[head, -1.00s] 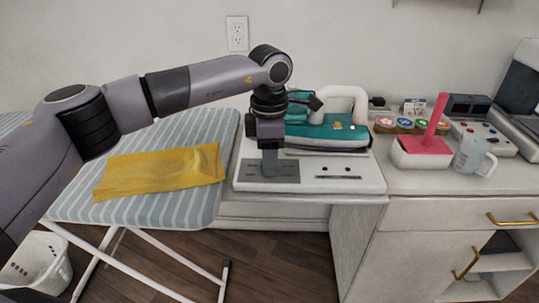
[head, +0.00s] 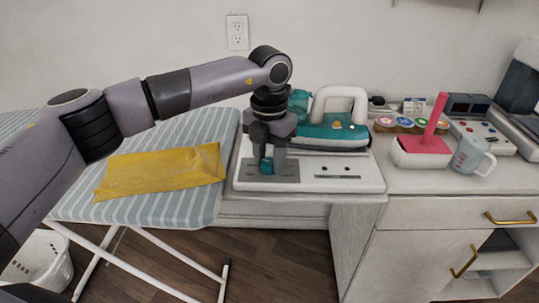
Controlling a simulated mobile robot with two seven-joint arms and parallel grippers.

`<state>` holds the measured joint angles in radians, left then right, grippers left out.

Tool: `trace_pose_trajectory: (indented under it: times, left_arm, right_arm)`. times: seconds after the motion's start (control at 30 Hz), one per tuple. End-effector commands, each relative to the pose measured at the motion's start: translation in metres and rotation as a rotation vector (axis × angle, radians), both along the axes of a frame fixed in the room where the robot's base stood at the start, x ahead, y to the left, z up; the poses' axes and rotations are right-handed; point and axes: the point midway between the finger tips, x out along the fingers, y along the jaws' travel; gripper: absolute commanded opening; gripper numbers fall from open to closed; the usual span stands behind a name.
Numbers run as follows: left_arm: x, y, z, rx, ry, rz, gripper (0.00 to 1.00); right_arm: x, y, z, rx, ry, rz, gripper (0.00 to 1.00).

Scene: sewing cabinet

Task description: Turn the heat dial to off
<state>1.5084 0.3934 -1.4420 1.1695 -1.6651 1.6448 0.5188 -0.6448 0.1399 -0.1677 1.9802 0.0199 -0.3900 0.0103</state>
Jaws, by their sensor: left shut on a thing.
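The heat dial (head: 266,165) is a small teal knob on the grey panel (head: 257,175) at the front of a white iron station (head: 345,178). My left gripper (head: 268,168) points down over the panel and is shut on the dial, with a finger at each side of it. The fingers hide part of the dial, and its pointer and the panel's marks are too small to read. A teal and white iron (head: 330,135) rests on the station behind the gripper. My right gripper is not in view.
A yellow cloth (head: 160,171) lies on the striped ironing board (head: 195,208) at left. On the cabinet top at right are a white box (head: 412,158) with a pink-handled tool (head: 436,122) and a measuring jug (head: 470,156). A white wall stands close behind.

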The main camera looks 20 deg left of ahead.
Motion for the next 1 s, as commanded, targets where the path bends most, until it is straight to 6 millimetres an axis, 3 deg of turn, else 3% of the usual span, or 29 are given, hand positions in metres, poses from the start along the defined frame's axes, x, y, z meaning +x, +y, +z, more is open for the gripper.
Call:
trace_pose_trajectory:
  times: [0.6,1.0]
  left_arm:
    - [0.0003,0.0004,0.0014,0.001,-0.001,0.581,0.08]
    - [0.0004,0.0003,0.0011,0.0,-0.001,0.85,0.08]
  right_arm:
    - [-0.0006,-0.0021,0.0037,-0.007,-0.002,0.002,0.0]
    - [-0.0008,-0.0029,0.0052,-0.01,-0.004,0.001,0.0]
